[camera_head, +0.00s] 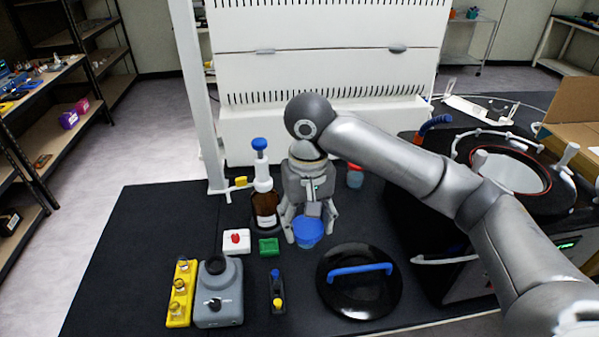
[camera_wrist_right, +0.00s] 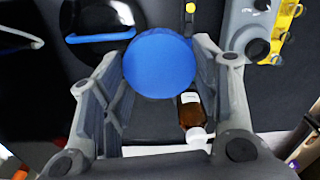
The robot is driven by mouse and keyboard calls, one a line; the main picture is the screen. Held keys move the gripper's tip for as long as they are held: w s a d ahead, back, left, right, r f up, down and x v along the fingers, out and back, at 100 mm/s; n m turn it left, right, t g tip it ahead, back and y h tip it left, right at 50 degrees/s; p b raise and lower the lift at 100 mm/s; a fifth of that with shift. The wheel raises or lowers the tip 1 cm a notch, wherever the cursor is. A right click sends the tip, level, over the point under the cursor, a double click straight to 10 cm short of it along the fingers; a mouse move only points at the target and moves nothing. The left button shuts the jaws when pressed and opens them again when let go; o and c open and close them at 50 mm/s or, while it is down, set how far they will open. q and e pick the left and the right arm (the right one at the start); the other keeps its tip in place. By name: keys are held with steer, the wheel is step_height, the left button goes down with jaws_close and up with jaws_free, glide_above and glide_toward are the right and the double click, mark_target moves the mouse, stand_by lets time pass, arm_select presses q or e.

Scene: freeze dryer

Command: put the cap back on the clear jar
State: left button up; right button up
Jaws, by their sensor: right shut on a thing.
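My right gripper (camera_head: 310,222) is shut on a round blue cap (camera_head: 307,228), with its fingers pointing down over the black mat. In the right wrist view the blue cap (camera_wrist_right: 159,63) sits between the two fingers (camera_wrist_right: 160,85) and fills the gap. The clear jar cannot be made out for sure; the cap and gripper hide what is directly below them, and I cannot tell whether the cap touches a jar. A small bluish jar with a red top (camera_head: 355,176) stands behind and right of the gripper. My left gripper is not in view.
A brown bottle with a white and blue pump (camera_head: 265,200) stands close left of the gripper. A black lid with a blue handle (camera_head: 358,290) lies in front. White (camera_head: 236,240) and green (camera_head: 268,247) items, a grey device (camera_head: 219,295) and a yellow rack (camera_head: 181,292) lie left.

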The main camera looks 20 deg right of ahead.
steer(key=s+d+f+b, duration=0.1)
steer(key=s+d+f, duration=0.1)
steer(key=s+f, duration=0.4)
steer(key=s, duration=0.4)
steer(key=shift+n, duration=0.3)
steer(key=shift+s+d, duration=0.1)
steer(key=shift+s, duration=0.05)
